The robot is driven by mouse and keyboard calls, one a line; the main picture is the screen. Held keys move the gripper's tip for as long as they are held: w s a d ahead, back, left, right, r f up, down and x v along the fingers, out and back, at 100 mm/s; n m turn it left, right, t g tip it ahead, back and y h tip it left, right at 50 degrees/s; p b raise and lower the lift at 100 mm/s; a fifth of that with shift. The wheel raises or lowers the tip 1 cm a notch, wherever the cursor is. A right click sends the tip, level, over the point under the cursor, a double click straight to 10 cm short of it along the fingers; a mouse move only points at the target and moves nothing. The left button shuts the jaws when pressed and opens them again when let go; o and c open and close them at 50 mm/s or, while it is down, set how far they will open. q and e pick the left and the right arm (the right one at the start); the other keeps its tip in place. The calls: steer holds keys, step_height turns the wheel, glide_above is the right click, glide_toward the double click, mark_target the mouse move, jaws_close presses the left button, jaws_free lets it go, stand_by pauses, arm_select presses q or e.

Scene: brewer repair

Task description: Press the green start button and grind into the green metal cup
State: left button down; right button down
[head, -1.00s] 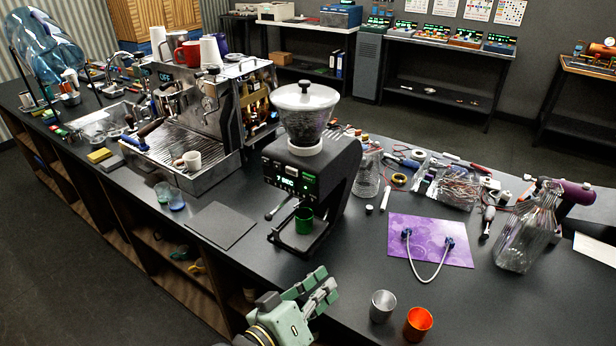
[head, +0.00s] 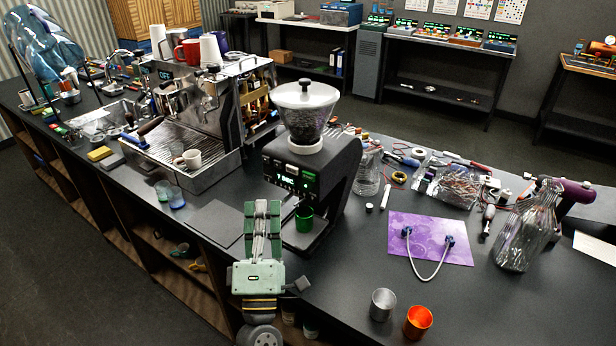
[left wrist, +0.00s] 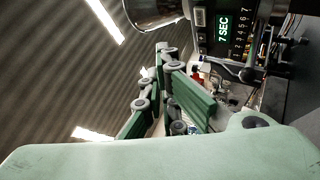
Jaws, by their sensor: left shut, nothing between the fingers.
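The green metal cup (head: 304,218) stands upright under the outlet of the black grinder (head: 345,172), whose clear hopper (head: 305,105) holds dark beans. The grinder's lit display (head: 288,182) reads 7 SEC, also in the left wrist view (left wrist: 224,29). I cannot make out the green start button with certainty. My left gripper (head: 262,207) is shut and empty, pointing at the grinder's lower front, just left of the cup. In the left wrist view its fingers (left wrist: 168,60) are beside the grinder panel. My right gripper is not in view.
A silver cup (head: 382,304) and an orange cup (head: 418,322) stand near the front edge. A purple mat (head: 400,228) holds a cable with blue ends. A glass jug (head: 525,235) stands right. The espresso machine (head: 215,150) is left, with a dark mat (head: 212,222) before it.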

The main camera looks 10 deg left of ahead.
mark_target(309, 177)
arm_select(q)
steer(key=shift+w, duration=0.1)
steer(key=w+d+b, duration=0.2)
steer(key=w+d, duration=0.1)
steer(key=w, duration=0.5)
steer(key=shift+b, duration=0.35)
stand_by(0.9)
steer(key=shift+w, duration=0.15)
stand_by(0.4)
steer(key=shift+w+d, duration=0.15)
steer(key=shift+w, duration=0.15)
